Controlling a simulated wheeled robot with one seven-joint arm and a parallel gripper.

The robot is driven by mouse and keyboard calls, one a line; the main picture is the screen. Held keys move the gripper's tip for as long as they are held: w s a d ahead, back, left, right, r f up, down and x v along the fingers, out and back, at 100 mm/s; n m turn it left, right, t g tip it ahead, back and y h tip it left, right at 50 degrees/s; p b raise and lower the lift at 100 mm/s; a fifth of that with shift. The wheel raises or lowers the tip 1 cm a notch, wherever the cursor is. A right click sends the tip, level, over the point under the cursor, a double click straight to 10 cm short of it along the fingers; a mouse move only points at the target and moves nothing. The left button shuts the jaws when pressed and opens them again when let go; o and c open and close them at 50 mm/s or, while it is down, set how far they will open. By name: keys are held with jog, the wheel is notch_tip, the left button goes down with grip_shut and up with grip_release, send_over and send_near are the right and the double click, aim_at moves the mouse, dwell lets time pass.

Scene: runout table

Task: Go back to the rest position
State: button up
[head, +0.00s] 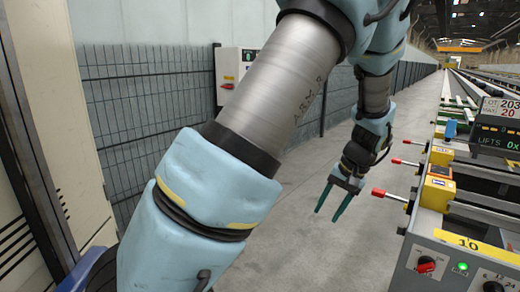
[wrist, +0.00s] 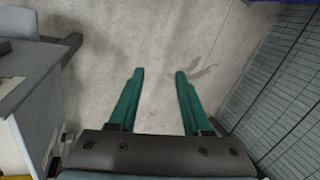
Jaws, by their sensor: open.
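My gripper (head: 334,205) hangs at the end of my arm in the head view, over the concrete floor and left of the runout table (head: 470,212). Its two green fingers point down and are apart, with nothing between them. In the wrist view my gripper (wrist: 158,75) shows both fingers spread over bare floor (wrist: 150,40). My blue and grey arm crosses the middle of the head view and hides part of the wall and floor behind it.
Red-knobbed levers (head: 379,193) stick out from the table's side close to the right of my gripper. A mesh fence (head: 135,112) and a wall box (head: 234,75) stand at left. The floor aisle (head: 375,235) is clear. The fence (wrist: 285,100) also shows in the wrist view.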

jog(key=s+a+r+n+h+p, duration=0.1)
jog(key=s+a+r, duration=0.1)
jog(key=a, duration=0.6)
jog(key=s+a+r+n+h+p, duration=0.1)
jog(key=a+r, duration=0.3)
jog(key=a, duration=0.5)
jog(key=s+a+r+n+h+p, duration=0.1)
jog(key=s+a+r+n+p, duration=0.1)
jog(key=a, duration=0.6)
jog(key=shift+s+a+r+p, duration=0.25)
jog(key=shift+s+r+p, duration=0.25)
jog(key=shift+s+r, duration=0.35)
jog(key=shift+f, duration=0.15)
